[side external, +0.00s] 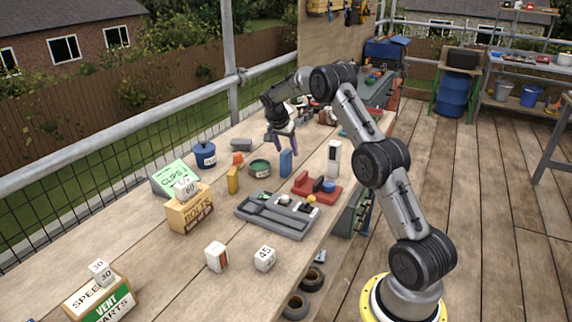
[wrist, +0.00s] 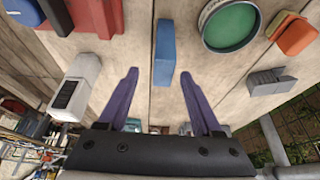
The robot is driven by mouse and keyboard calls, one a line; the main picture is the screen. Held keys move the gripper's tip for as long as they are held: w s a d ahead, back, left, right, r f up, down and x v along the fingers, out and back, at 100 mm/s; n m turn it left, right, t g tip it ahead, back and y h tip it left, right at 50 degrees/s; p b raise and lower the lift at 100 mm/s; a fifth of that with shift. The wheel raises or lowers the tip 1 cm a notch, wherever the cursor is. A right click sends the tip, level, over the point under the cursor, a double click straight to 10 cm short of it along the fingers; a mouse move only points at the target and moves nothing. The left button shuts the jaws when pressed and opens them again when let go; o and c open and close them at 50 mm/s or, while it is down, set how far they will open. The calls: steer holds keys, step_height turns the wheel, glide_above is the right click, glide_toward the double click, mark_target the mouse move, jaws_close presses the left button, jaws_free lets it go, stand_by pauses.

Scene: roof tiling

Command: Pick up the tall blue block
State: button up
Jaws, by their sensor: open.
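The tall blue block (side external: 286,163) stands upright on the wooden bench, between a round green-topped tin and a red tray. In the wrist view the blue block (wrist: 164,52) is at the upper middle, seen from above its end. My gripper (side external: 284,147) is open, with two purple fingers, above and close to the block in the side view. In the wrist view my gripper (wrist: 158,73) has its fingertips on either side of the block's lower part in the picture. Nothing is held between them. I cannot tell how far the fingertips are above the block.
The green-topped tin (side external: 260,167) and an orange piece (wrist: 297,37) lie on one side. A white block (side external: 334,158) and the red tray (side external: 310,190) are on the other. A grey tray (side external: 262,224), a yellow block (side external: 232,180) and a grey bracket (side external: 241,145) are nearby.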

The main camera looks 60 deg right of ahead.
mark_target(288, 158)
steer(key=shift+x, duration=2.8)
steer(key=shift+w+a, duration=0.2)
jaws_close()
